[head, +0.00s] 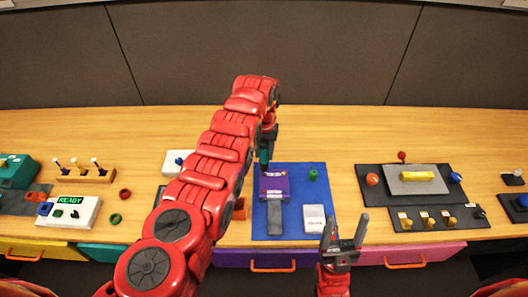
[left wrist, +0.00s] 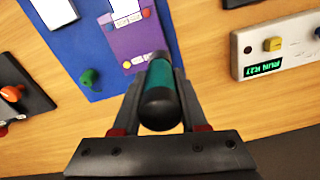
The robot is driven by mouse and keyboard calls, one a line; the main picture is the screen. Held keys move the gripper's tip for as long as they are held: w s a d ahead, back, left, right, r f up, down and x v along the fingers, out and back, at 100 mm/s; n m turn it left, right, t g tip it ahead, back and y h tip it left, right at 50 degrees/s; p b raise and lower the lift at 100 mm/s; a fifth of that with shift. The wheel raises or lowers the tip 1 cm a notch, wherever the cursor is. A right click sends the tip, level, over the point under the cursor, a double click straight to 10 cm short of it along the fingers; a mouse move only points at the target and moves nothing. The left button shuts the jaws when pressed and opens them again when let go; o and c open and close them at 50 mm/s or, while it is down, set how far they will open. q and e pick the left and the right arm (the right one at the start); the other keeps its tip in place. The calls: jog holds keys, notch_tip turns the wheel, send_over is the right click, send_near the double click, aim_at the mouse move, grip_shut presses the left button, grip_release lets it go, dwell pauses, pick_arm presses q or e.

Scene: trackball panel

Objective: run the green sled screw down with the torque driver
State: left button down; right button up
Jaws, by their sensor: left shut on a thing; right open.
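My left gripper (head: 266,140) is shut on the torque driver (head: 264,155), a teal tool with a dark end, above the back-left edge of the blue mat. In the left wrist view the driver (left wrist: 160,95) sits between the fingers, end toward the camera, in front of the purple unit (left wrist: 130,42). Its tip is hidden. In the head view the purple unit (head: 275,180) has a grey bar (head: 278,218) at its front. A small green piece (head: 313,174) stands on the mat to the right; I cannot tell whether it is the sled screw. My right gripper (head: 342,245) is open and empty.
The blue mat (head: 260,228) also holds a white box (head: 314,217). A dark panel (head: 372,198) with a grey plate stands to the right. Wood shows clear behind the mat.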

aim_at(264, 141)
pick_arm(q)
jog(key=shift+s+f, duration=0.1)
jog(key=shift+s, duration=0.05)
dwell(0.3)
notch_tip(264, 141, up, 3)
jog(key=shift+f+p, duration=0.1)
jog(key=shift+p, duration=1.15)
jog(key=shift+r+p, duration=0.8)
jog(key=shift+r, duration=0.85)
